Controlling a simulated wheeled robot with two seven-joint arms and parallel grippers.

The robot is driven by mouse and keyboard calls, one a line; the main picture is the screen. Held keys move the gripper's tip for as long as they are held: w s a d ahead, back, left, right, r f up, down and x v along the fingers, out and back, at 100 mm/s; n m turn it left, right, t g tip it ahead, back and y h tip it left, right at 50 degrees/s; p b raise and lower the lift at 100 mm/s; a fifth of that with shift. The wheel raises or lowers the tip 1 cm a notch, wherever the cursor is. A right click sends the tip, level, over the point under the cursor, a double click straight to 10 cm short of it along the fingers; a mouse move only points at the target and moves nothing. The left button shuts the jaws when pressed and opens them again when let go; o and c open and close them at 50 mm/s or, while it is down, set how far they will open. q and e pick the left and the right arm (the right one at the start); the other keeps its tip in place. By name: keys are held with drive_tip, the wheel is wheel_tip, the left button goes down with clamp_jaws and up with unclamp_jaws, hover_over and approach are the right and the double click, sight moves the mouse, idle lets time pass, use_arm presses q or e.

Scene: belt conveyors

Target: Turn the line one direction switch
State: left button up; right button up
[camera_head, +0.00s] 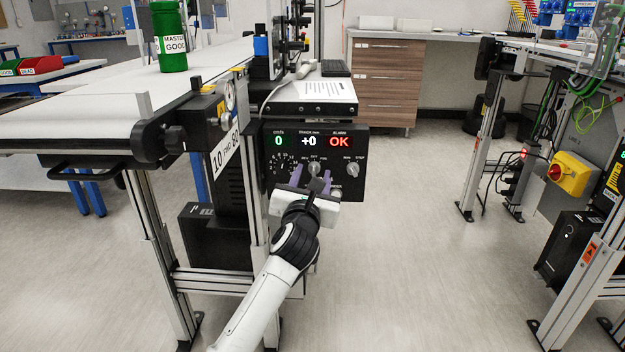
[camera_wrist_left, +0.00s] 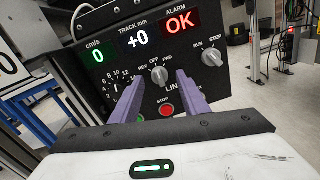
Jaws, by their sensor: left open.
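My left gripper (camera_head: 311,179) is in front of the panel. Its purple fingers (camera_wrist_left: 160,78) are open, one on each side of the knob, with a gap around it. Contact with the knob does not show. My right gripper is out of view.
A RUN/STEP knob (camera_wrist_left: 211,57) lies to the right of the direction switch, a dial (camera_wrist_left: 120,86) to the left. A red STOP button (camera_wrist_left: 167,110) and a green button (camera_wrist_left: 138,111) sit below. A green canister (camera_head: 170,40) stands on the belt (camera_head: 90,112).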

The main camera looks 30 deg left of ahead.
use_arm(q)
drive_tip(key=shift+w+a, duration=0.25)
drive_tip(key=shift+w, duration=0.15)
